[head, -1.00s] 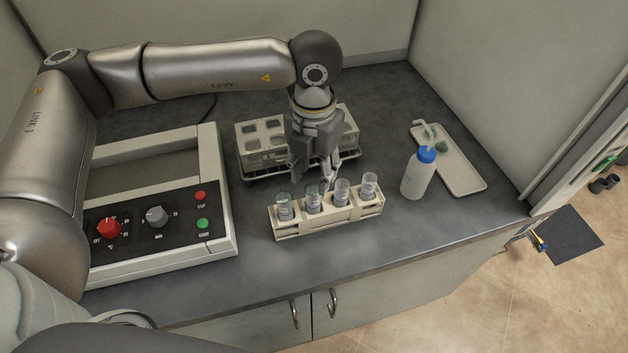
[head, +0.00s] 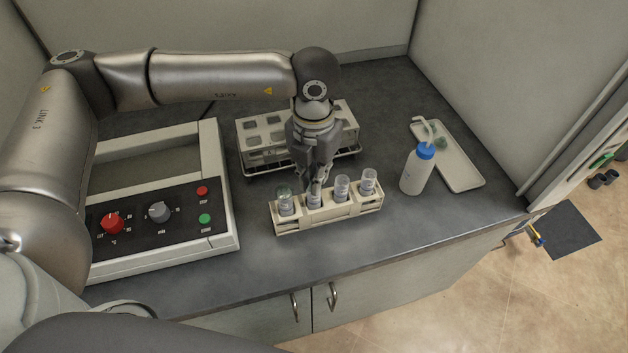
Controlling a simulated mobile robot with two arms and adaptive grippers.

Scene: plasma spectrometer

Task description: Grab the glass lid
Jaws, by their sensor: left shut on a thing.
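Several small labelled vials stand upright in a cream rack (head: 345,212) on the dark bench. My left gripper (head: 316,186) points down over the second vial (head: 314,201) from the left. Its fingers are shut at the top of that vial, on the glass lid there, which they mostly hide. The vial still sits in its rack slot. The leftmost vial (head: 285,204) has a greenish glass top. Another small greenish glass piece (head: 442,143) lies on the white tray (head: 463,174) at the right. My right gripper is not in view.
A white wire-based rack (head: 258,157) with square openings stands behind my gripper. A hotplate-like box with knobs (head: 160,235) is at the left. A blue-capped wash bottle (head: 416,171) stands right of the vials. The front bench strip is clear.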

